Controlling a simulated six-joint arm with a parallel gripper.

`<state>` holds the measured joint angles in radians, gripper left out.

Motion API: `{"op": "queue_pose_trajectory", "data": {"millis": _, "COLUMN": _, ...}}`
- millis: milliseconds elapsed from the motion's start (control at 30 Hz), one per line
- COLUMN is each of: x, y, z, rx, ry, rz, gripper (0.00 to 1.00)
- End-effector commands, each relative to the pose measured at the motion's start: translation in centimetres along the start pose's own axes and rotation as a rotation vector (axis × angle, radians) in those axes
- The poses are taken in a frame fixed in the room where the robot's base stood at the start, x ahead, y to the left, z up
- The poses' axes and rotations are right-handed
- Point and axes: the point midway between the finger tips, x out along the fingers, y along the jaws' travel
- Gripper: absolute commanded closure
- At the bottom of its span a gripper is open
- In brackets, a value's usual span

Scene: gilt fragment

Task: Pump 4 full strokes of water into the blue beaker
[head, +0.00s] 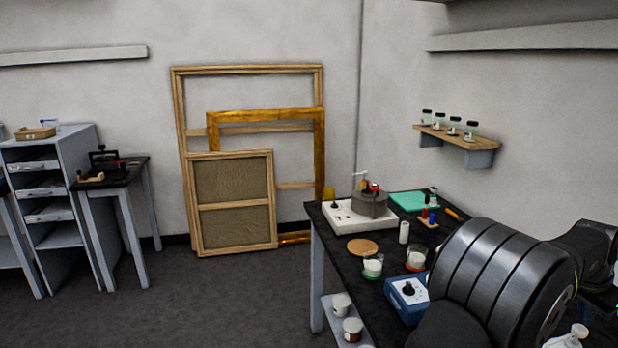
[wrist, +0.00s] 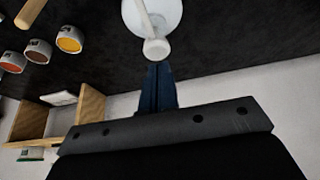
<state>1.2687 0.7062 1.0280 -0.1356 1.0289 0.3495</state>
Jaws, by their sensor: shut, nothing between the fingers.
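A white pump top (wrist: 157,49), with a stem leading to a round white body (wrist: 172,14), shows at the top of the wrist view. A white pump-like head also shows at the bottom right edge of the head view (head: 577,333). My gripper (wrist: 157,70) is shut and empty, its dark blue fingertips right at the pump top. I cannot tell whether they touch it. In the head view my arm hides the gripper. I cannot make out a blue beaker in either view; my arm covers part of the table.
The dark table (head: 335,230) holds a beaker with a green base (head: 373,266), a beaker with a reddish base (head: 416,259), a blue device (head: 408,297) and a white board (head: 345,218). Several small pots, one yellow (wrist: 69,42), lie left in the wrist view.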

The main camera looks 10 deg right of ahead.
Motion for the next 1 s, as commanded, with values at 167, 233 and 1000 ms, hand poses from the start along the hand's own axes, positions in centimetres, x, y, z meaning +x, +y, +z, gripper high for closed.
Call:
{"op": "queue_pose_trajectory", "data": {"millis": 167, "x": 0.0, "y": 0.0, "z": 0.0, "rx": 0.0, "ry": 0.001, "rz": 0.0, "gripper": 1.0}}
{"op": "queue_pose_trajectory", "data": {"millis": 233, "x": 0.0, "y": 0.0, "z": 0.0, "rx": 0.0, "ry": 0.001, "rz": 0.0, "gripper": 1.0}}
{"op": "queue_pose_trajectory", "data": {"millis": 1000, "x": 2.0, "y": 0.0, "z": 0.9, "rx": 0.0, "ry": -0.002, "rz": 0.0, "gripper": 1.0}}
